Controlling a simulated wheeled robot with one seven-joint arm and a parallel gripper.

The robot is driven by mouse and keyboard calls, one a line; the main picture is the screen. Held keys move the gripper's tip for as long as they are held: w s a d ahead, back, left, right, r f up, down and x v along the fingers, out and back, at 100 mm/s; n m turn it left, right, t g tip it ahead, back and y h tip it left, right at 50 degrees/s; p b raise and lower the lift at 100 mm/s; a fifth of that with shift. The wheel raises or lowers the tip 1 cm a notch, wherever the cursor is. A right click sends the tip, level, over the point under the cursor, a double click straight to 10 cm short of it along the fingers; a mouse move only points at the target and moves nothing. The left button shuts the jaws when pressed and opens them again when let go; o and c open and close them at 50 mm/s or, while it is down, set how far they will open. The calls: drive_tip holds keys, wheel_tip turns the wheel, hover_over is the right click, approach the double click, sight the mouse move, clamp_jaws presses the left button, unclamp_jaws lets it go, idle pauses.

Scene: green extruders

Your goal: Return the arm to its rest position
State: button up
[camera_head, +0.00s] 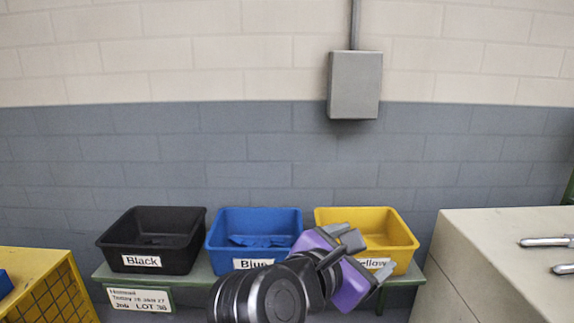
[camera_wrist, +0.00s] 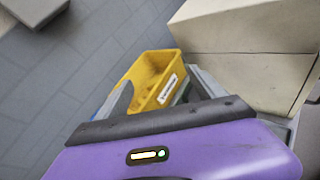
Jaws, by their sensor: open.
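My gripper (camera_head: 366,252) is purple with grey fingers. In the head view it is raised in front of the blue and yellow bins and covers part of their fronts. In the wrist view my gripper (camera_wrist: 160,82) has its fingers spread, with nothing held between them. The yellow bin (camera_head: 400,229) is seen beyond the fingers, and it also shows tilted between them in the wrist view (camera_wrist: 148,66). My arm is bent, with its dark wrist joint low in the middle of the head view.
A black bin (camera_head: 118,243), a blue bin (camera_head: 223,243) and the yellow bin stand in a row on a green bench (camera_head: 190,283). A beige cabinet (camera_head: 478,262) stands at right, a yellow crate (camera_head: 42,262) at left. A grey box (camera_head: 354,85) hangs on the wall.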

drive_tip(key=w+a+m+t+y, duration=0.3)
drive_tip(key=a+t+y, duration=0.2)
drive_tip(key=s+a+f+m+t+y+b, duration=0.2)
drive_tip(key=s+f+m+y, duration=0.45)
drive_tip(key=f, duration=0.45)
drive_tip(key=s+d+f+m+g+b, duration=0.1)
drive_tip(key=s+d+f+m, duration=0.3)
drive_tip(key=s, duration=0.8)
drive_tip(key=s+d+f+m+g+h+b, duration=0.1)
drive_tip(key=s+d+f+m, duration=0.4)
drive_tip(key=s, duration=0.8)
drive_tip(key=s+d+f+m+g+b, duration=0.1)
drive_tip(key=s+d+f+m, duration=0.4)
drive_tip(key=s, duration=0.7)
wheel_tip(320, 180, down, 3)
drive_tip(key=shift+s+d+r+h+b, duration=0.15)
drive_tip(key=shift+d+h+b, duration=0.15)
drive_tip(key=shift+b, duration=0.25)
